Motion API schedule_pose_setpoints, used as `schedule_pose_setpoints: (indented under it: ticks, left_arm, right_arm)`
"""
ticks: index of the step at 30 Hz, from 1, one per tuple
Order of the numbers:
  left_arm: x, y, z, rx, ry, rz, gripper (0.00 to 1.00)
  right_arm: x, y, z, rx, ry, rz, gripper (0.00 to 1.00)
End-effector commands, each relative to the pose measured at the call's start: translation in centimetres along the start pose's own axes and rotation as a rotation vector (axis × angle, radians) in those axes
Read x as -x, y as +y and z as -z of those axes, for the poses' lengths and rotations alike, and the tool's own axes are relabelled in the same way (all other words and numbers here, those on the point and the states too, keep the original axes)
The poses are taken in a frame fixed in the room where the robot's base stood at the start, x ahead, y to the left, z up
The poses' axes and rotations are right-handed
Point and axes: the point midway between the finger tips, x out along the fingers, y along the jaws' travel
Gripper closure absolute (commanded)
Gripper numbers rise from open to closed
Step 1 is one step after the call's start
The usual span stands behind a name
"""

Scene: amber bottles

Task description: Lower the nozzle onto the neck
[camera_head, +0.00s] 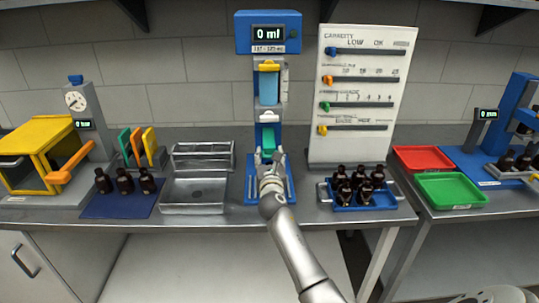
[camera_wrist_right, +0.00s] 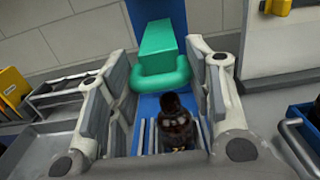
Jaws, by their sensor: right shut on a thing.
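The blue filling station (camera_head: 268,32) stands at the back middle, with a display reading 0 ml. A green handle (camera_head: 268,137) with a rounded loop sits low on its column; it also shows in the wrist view (camera_wrist_right: 160,58). My right gripper (camera_head: 268,158) is shut on this green handle, one finger on each side of the loop. A dark amber bottle (camera_wrist_right: 175,124) stands upright below the handle on the blue base (camera_wrist_right: 148,108), between rails. I cannot see the nozzle tip or whether it touches the bottle's neck. My left gripper is out of view.
A steel tray (camera_head: 193,208) is left of the station. Several bottles stand in a blue crate (camera_head: 365,207) at right, and three on a blue mat (camera_head: 110,208) at left. A white slider board (camera_head: 360,145) stands behind. Red (camera_head: 423,149) and green (camera_head: 449,203) trays are farther right.

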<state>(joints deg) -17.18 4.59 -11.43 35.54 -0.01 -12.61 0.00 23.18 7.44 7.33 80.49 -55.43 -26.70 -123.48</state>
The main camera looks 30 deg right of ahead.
Motion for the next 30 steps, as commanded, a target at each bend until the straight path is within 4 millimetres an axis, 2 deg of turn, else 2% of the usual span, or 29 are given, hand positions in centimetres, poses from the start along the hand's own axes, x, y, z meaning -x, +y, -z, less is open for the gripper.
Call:
schedule_pose_setpoints:
  ticks: [1, 5, 17, 18, 21, 26, 30]
  left_arm:
    - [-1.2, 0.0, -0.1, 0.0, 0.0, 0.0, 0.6]
    - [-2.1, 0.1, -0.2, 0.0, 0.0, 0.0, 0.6]
    - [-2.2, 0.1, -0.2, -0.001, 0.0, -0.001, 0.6]
    - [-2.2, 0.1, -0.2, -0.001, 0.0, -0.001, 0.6]
    - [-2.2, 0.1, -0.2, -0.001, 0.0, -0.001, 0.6]
    - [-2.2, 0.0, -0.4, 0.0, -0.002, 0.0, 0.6]
    - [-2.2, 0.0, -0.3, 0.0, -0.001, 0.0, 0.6]
  right_arm:
    - [0.0, -0.2, 1.7, 0.005, 0.004, 0.004, 0.96]
    - [0.0, -0.2, 3.0, 0.003, 0.005, 0.004, 0.96]
    - [0.0, -0.2, 3.4, 0.002, 0.007, 0.006, 0.96]
    - [0.0, -0.2, 3.4, 0.002, 0.007, 0.006, 0.52]
    - [0.0, -0.2, 3.5, 0.002, 0.008, 0.006, 0.4]
    - [0.2, -0.2, 3.5, 0.003, 0.009, 0.006, 0.4]
    - [1.2, -0.2, 3.6, 0.004, 0.009, 0.005, 0.4]
